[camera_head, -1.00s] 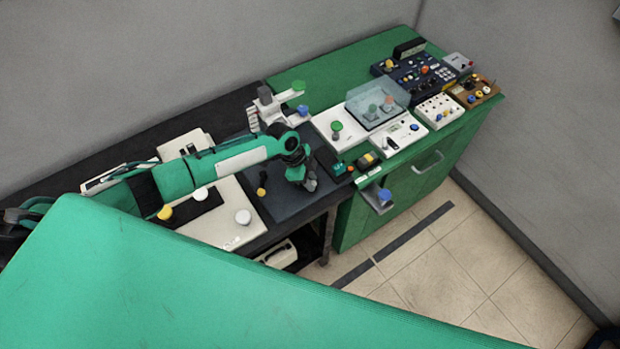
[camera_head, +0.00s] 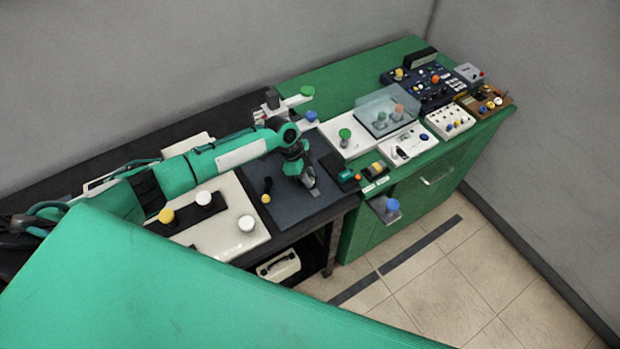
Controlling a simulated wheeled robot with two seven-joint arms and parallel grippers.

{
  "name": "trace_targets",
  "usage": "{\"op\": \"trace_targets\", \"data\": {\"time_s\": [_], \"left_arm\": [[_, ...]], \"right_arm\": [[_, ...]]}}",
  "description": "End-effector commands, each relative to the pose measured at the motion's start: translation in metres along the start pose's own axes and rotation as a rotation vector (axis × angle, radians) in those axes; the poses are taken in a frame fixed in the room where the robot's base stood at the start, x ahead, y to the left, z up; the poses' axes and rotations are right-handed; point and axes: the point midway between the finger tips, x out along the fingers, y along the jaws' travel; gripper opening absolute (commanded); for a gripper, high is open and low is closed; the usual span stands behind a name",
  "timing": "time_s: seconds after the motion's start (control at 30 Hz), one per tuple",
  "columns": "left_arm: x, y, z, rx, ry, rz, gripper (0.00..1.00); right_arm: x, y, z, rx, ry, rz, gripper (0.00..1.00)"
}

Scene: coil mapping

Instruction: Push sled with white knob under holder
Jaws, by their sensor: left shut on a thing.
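My left gripper (camera_head: 309,181) points down at the dark plate (camera_head: 268,216), near its right side. It is shut on a small pale piece at its fingertips, mostly hidden by the fingers; I cannot tell whether this is the sled's knob. A white knob (camera_head: 246,223) stands on the white board (camera_head: 215,236) left of the plate. Another white knob (camera_head: 203,198) sits on a black strip there, beside a yellow knob (camera_head: 166,216). A pale stand with a green-tipped arm (camera_head: 292,101), perhaps the holder, rises behind my left wrist, partly hidden. My right gripper is out of view.
A black-and-yellow piece (camera_head: 266,190) stands on the plate left of the gripper. The green cabinet (camera_head: 400,172) to the right carries boxes and a clear cover (camera_head: 386,109). A blue knob (camera_head: 393,205) juts from its front. A large green surface (camera_head: 180,300) fills the foreground.

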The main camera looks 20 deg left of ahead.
Motion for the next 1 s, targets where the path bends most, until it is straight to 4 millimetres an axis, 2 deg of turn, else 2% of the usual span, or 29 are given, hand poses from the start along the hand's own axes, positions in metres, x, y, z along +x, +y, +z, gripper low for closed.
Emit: {"op": "trace_targets", "data": {"time_s": [0.03,0.13,0.43,0.57,0.67,1.0], "left_arm": [[0.001,0.001,0.000,0.000,0.000,0.002,0.25],[0.001,0.001,0.000,0.000,0.000,0.002,0.42],[-0.001,0.001,0.000,0.001,0.000,0.001,0.42],[-0.009,0.000,0.000,0.002,0.002,-0.001,0.42],[-0.025,0.000,0.001,0.002,0.001,-0.002,0.42],[-0.101,0.000,0.002,0.002,0.000,-0.002,0.42]], "right_arm": [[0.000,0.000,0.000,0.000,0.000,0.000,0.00],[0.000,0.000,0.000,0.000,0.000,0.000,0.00],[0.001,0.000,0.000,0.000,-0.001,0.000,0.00],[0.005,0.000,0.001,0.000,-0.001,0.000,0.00],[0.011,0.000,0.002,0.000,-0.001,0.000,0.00],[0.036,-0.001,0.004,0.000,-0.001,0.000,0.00]]}}
